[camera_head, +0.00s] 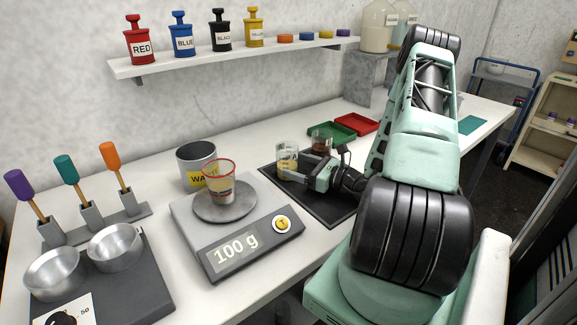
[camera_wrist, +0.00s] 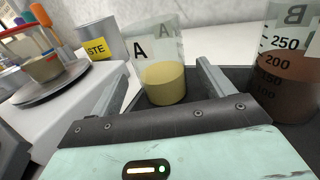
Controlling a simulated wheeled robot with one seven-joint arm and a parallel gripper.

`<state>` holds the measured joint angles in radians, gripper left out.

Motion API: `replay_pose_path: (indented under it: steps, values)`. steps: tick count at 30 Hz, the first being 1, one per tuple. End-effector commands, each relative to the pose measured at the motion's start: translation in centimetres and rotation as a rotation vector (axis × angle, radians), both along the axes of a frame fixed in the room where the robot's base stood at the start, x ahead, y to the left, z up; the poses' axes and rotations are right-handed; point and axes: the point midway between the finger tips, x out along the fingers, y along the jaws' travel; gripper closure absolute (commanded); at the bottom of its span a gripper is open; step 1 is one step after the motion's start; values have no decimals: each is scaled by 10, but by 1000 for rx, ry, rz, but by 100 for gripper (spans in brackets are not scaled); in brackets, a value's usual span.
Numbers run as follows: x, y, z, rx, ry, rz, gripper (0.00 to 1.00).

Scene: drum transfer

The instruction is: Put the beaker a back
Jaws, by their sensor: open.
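Beaker A (camera_head: 287,161) is clear glass with yellowish contents and stands upright on the black mat (camera_head: 322,208). It also shows in the wrist view (camera_wrist: 163,82), with its letter A facing me. My gripper (camera_head: 302,166) is low over the mat. In the wrist view its two fingers (camera_wrist: 165,85) are apart, one on each side of beaker A; I cannot tell whether either touches the glass. Beaker B (camera_wrist: 289,75), with dark brown contents, stands to the right of the right finger. It also shows in the head view (camera_head: 322,143), partly behind my gripper.
A scale (camera_head: 238,240) reading 100 g stands left of the mat and holds a red-rimmed cup (camera_head: 219,182). A waste bin (camera_head: 194,160) stands behind it. Green (camera_head: 331,132) and red (camera_head: 357,123) trays lie behind the mat. Metal bowls (camera_head: 115,247) are at front left.

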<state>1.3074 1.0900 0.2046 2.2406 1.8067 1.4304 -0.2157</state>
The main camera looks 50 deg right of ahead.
Motion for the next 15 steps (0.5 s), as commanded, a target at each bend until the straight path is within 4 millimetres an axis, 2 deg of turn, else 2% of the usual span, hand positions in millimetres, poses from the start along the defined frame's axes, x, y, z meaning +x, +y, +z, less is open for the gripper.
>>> replay_pose_path:
  steps: [1,6,10,15]
  values:
    - [-12,-3,-3,-1,2,-5,19]
    - [-45,-8,-2,-1,1,-4,19]
    - [-62,-10,-2,-1,1,-2,19]
    - [-71,-11,0,0,0,0,19]
